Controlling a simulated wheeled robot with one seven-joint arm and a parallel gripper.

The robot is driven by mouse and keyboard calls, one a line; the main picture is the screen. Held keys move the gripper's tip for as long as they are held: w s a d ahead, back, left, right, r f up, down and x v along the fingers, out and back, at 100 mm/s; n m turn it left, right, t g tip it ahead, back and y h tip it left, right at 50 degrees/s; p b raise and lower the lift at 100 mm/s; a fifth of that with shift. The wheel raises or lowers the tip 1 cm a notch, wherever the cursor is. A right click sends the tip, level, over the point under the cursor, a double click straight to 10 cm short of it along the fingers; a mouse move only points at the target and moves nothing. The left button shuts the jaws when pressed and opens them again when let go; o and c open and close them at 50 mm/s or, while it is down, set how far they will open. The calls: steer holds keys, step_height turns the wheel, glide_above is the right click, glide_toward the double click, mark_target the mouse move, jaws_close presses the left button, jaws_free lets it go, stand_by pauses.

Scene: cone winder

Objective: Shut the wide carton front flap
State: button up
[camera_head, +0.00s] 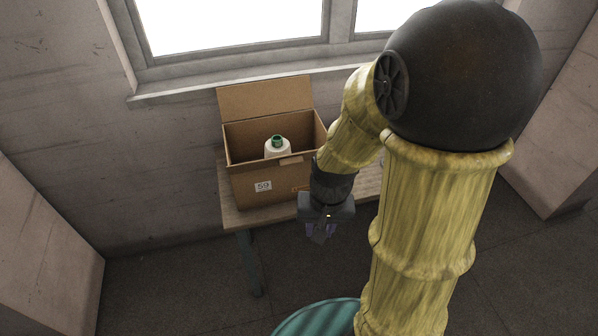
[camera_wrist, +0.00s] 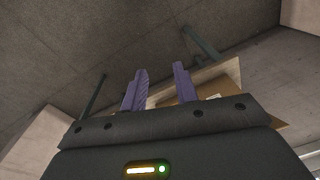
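A white bottle (camera_head: 277,151) with a green cap stands inside. My gripper (camera_head: 321,236) is in front of the carton's right front corner, pointing down and seemingly clear of it. In the wrist view its two purple fingers (camera_wrist: 160,80) are apart with nothing visibly held.
The table (camera_head: 240,216) has a bare strip in front of the carton and a teal leg at the left. A teal ribbed round object (camera_head: 315,318) is low in front. A wall and window sill (camera_head: 200,92) stand behind. The floor left of the table is clear.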

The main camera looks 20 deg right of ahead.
step_height(320, 180, down, 5)
steer(key=m+g, duration=0.1)
steer(key=m+g+y, duration=0.1)
steer(key=m, duration=0.1)
steer(key=shift+s+d+m+y+b, duration=0.1)
steer(key=shift+s+m+y+b, duration=0.05)
steer(key=shift+m+y+b, duration=0.2)
jaws_close()
step_height(320, 180, down, 8)
steer(key=w+a+m+y+b, duration=0.2)
steer(key=a+m+y+b, duration=0.1)
steer(key=m+y, duration=0.85)
steer(key=w+d+r+m+t+y+b, duration=0.1)
steer(key=w+d+m+t, duration=0.4)
steer(key=m+t, duration=0.3)
steer(key=w+d+r+m+t+y+b, duration=0.1)
steer(key=w+d+m+t, duration=0.4)
steer(key=m, duration=0.7)
steer(key=d+t+y, duration=0.1)
steer(key=t, duration=0.1)
steer(key=shift+d+t+y+b, duration=0.3)
steer(key=shift+d+t, duration=0.1)
